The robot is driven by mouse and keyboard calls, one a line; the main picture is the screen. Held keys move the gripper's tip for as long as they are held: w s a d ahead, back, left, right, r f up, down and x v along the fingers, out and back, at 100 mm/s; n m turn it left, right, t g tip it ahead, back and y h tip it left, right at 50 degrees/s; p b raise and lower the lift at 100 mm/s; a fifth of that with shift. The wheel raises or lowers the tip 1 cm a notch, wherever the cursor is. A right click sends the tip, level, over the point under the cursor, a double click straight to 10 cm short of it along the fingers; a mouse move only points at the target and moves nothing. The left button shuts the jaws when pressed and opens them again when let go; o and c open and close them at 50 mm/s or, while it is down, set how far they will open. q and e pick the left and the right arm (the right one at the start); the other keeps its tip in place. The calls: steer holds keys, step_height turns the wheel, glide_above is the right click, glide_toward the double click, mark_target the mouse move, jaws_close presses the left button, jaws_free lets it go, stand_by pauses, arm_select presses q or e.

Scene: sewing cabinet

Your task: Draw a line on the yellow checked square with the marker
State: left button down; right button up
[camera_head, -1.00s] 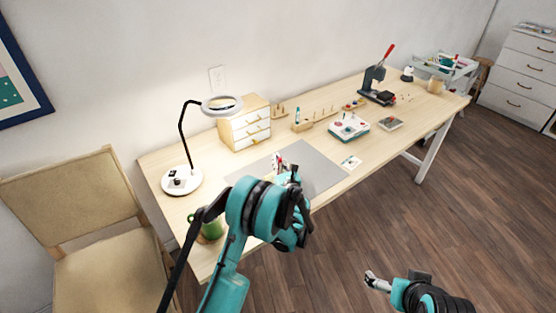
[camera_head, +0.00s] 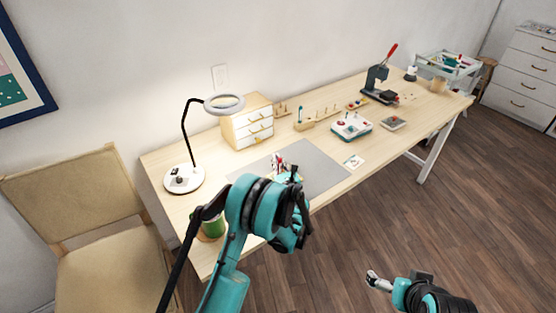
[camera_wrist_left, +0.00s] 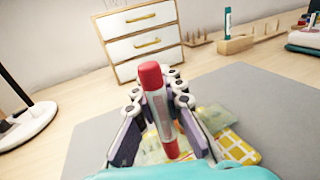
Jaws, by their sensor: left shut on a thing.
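The marker (camera_wrist_left: 158,105) has a white body with a red end at the top and red again at its lower part. My left gripper (camera_wrist_left: 160,115) is shut on it and holds it nearly upright, slightly tilted. The yellow checked square (camera_wrist_left: 238,148) lies beyond and below the fingers, partly hidden by them; whether the marker touches it cannot be told. In the head view my left gripper (camera_head: 282,170) is over the grey mat, and my arm hides the square. My right gripper (camera_head: 378,281) hangs over the floor, away from the table; its opening is unclear.
The grey mat (camera_head: 318,172) lies on the wooden table. A wooden rack (camera_head: 318,122) and a white-and-teal box (camera_head: 351,126) are to the right.

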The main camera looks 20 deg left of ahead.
arm_select(q)
steer(key=shift+s+a, duration=0.15)
steer(key=shift+s, duration=0.05)
steer(key=shift+r, duration=0.25)
stand_by(0.4)
stand_by(0.6)
step_height(320, 180, up, 5)
steer(key=shift+f+p, duration=0.2)
steer(key=shift+p, duration=0.95)
